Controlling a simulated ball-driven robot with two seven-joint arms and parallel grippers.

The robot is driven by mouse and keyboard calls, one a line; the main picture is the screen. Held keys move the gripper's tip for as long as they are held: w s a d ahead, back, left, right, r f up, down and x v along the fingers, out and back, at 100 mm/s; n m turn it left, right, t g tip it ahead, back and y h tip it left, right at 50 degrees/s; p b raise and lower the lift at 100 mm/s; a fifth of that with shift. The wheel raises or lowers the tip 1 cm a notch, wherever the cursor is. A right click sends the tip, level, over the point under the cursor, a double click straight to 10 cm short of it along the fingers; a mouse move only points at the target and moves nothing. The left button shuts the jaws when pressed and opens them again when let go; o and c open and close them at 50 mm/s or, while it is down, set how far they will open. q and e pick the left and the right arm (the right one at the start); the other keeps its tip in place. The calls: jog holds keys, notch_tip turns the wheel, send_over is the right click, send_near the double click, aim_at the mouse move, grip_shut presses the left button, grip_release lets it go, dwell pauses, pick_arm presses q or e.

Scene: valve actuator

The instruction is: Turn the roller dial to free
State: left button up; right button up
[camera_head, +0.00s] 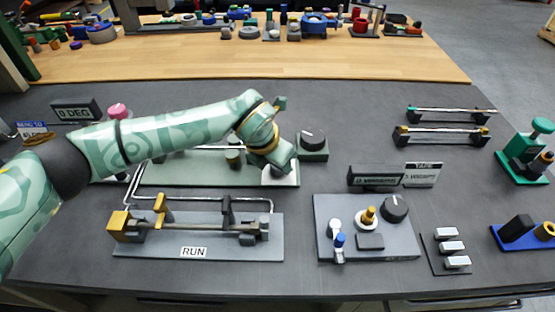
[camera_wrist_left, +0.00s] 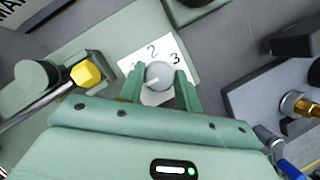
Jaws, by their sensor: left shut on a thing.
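A round grey dial (camera_wrist_left: 158,75) sits on a white plate (camera_wrist_left: 133,66) on the green panel; the numerals 2 and 3 show behind it. No label reading "free" is legible. My left gripper (camera_wrist_left: 161,86) has its two green fingers on either side of the dial, shut on it. In the head view my left gripper (camera_head: 277,170) reaches down at the right end of the long green panel (camera_head: 205,174) and mostly hides the dial. A pale pointer mark shows on the dial's face, toward its lower left. My right gripper is in neither view.
A black knob on a green block (camera_head: 313,143) stands just behind right of the gripper. A grey fixture labelled RUN (camera_head: 250,222) with bent metal rails lies in front. A grey panel with knobs (camera_head: 350,246) is at the right. Dark bench (camera_head: 350,100) is free behind.

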pick_arm(q)
jog(key=o, duration=1)
jog(key=shift+c, duration=0.2)
jog(key=shift+r, duration=0.1)
jog(key=p+v, duration=0.3)
jog(key=v, duration=1.3)
jog(key=shift+p, duration=0.3)
jog(key=shift+a, duration=0.1)
